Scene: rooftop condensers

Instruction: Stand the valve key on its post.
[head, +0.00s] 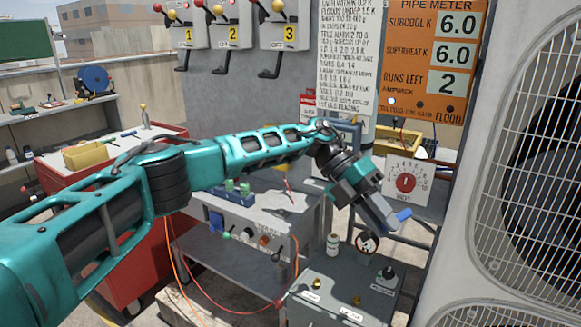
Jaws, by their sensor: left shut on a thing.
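My left arm reaches in from the left across the head view. Its gripper (392,220) points down and right above a grey box (325,310), shut on a small blue piece (404,214) that sticks out past the fingertips. This piece may be part of the valve key; the rest of it is hidden by the fingers. I cannot tell which is the key's post. The held piece is above the box, apart from it. My right gripper is out of view.
A large condenser with a wire grille (535,150) closes off the right. A dial panel (405,183) is behind the gripper. Orange hoses (225,308) hang at lower left.

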